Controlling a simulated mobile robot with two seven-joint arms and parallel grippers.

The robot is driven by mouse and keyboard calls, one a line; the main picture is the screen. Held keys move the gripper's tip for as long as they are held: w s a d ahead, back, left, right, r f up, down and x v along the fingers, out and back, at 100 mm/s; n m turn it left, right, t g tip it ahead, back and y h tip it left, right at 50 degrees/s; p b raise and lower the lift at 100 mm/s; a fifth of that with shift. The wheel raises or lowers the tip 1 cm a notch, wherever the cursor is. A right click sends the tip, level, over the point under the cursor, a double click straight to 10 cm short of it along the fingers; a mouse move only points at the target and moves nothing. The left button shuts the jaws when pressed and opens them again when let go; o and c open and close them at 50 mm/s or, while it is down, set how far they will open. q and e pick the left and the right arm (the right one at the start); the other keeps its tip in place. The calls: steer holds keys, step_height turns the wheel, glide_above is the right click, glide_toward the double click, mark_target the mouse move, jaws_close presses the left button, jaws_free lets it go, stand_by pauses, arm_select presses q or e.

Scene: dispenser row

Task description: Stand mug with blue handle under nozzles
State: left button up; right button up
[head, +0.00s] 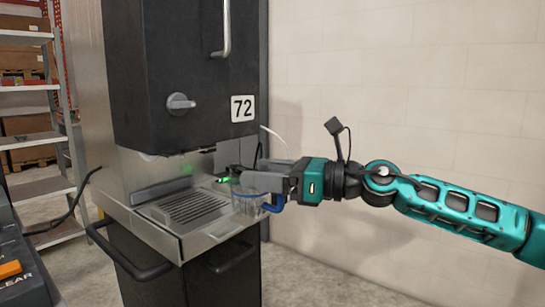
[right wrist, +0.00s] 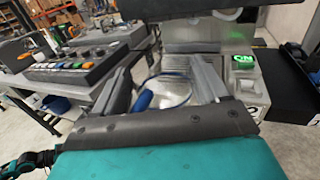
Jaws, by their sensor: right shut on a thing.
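My right gripper (head: 250,182) comes in from the right and is shut on a clear mug (head: 247,203). The mug looks upright, over the right end of the dispenser's tray, with its blue handle (head: 274,204) towards the right. In the right wrist view the mug (right wrist: 175,88) sits between the fingers, its blue handle (right wrist: 143,101) at the left. The dispenser (head: 178,75) has a slotted drip grate (head: 188,206) at the left of the mug. The nozzles cannot be made out under its black housing. My left gripper is not in view.
A green-lit ON switch (right wrist: 243,58) is on the dispenser near the mug. A black bar handle (head: 130,262) sticks out below the tray. A button panel (right wrist: 75,65) and metal shelves (head: 25,120) stand at the left. The grate is bare.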

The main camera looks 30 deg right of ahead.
mark_target(236, 168)
steer(key=shift+w+a+r+p, duration=0.35)
steer(key=shift+r+p, duration=0.15)
steer(key=shift+p, duration=0.15)
steer(key=shift+w+a+f+p, duration=0.1)
steer(key=shift+w+f+p, duration=0.05)
steer(key=shift+w+p, duration=0.15)
steer(key=p+x, duration=0.6)
steer(key=shift+w+d+f, duration=0.3)
steer(key=w+a, duration=0.1)
steer(key=w, duration=0.1)
steer(key=w+a+f, duration=0.1)
steer(key=w+a, duration=0.1)
steer(key=w, duration=0.1)
steer(key=w+a+f, duration=0.1)
steer(key=w, duration=0.1)
steer(key=shift+w+a+f, duration=0.15)
steer(key=shift+w+a, duration=0.05)
steer(key=shift+a, duration=0.1)
steer(key=shift+f, duration=0.15)
steer(key=shift+f+b, duration=0.15)
steer(key=shift+b, duration=0.2)
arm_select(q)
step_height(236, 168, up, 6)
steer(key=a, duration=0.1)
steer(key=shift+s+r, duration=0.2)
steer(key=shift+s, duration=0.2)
